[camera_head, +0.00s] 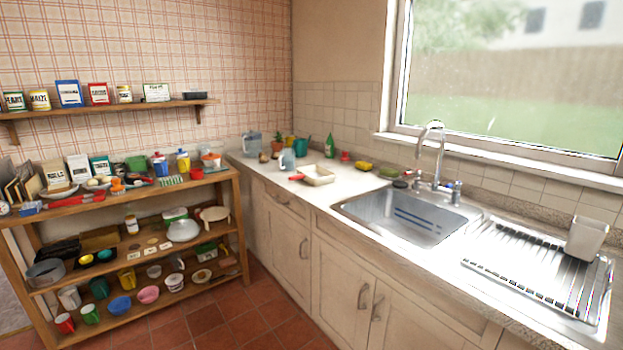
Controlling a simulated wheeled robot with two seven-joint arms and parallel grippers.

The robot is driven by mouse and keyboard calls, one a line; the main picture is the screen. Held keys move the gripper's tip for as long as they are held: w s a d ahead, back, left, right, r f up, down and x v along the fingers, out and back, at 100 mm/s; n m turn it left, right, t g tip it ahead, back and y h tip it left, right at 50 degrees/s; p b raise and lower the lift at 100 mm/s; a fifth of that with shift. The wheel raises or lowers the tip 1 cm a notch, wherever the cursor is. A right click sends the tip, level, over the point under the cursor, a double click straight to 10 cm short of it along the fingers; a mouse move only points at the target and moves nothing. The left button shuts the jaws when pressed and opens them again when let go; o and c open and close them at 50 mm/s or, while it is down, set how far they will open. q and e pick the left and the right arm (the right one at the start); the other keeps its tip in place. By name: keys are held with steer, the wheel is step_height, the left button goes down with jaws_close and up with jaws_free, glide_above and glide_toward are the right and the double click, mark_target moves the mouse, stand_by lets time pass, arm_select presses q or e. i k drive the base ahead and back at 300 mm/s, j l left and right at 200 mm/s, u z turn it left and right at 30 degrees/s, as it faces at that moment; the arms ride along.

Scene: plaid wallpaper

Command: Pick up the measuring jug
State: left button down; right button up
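Two bluish, see-through vessels stand on the worktop near the far corner. The smaller one (287,159), near a white tray, looks like a measuring jug. The larger one (252,145) stands farther back at the left end and is also jug-like. Both are too small to show any markings, so I cannot tell for sure which is the measuring jug. Neither of my grippers is in view.
A white tray with a red handle (317,175), a teal pot (301,145) and a green bottle (329,146) are near the smaller vessel. The sink (408,216) and draining rack (535,265) lie right. A crowded wooden shelf unit (130,200) stands left. Floor (255,318) is clear.

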mark_target(287, 158)
steer(key=i+j+z, duration=0.25)
steer(key=z, duration=0.2)
steer(key=i+j+z, duration=0.45)
